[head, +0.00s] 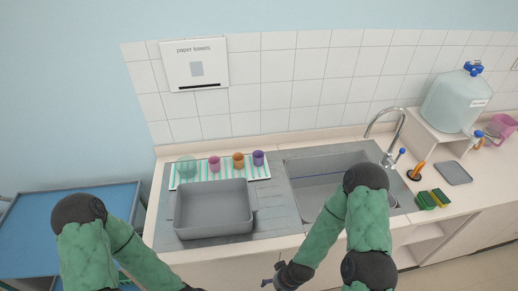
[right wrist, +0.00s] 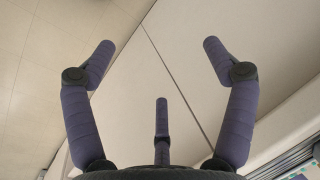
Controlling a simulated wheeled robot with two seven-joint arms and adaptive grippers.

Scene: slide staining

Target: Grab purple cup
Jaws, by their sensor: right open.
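The purple cup (head: 259,157) stands upright at the right end of a striped mat (head: 259,173) behind the sink counter. An orange cup (head: 238,160) and a pink cup (head: 214,164) stand to its left, with a clear greenish one (head: 186,167) at the far left. My right gripper (head: 268,283) is low in front of the counter, well away from the purple cup. In the right wrist view its fingers (right wrist: 156,52) are spread and empty, facing the cabinet fronts and floor. My left arm reaches to the bottom edge of the head view; its gripper is out of frame.
A grey basin (head: 214,230) sits in front of the cups. The sink (head: 318,185) and tap (head: 388,130) are to the right. Sponges (head: 433,199) and a large water container (head: 455,100) stand farther right. A blue-topped cart (head: 30,225) is at left.

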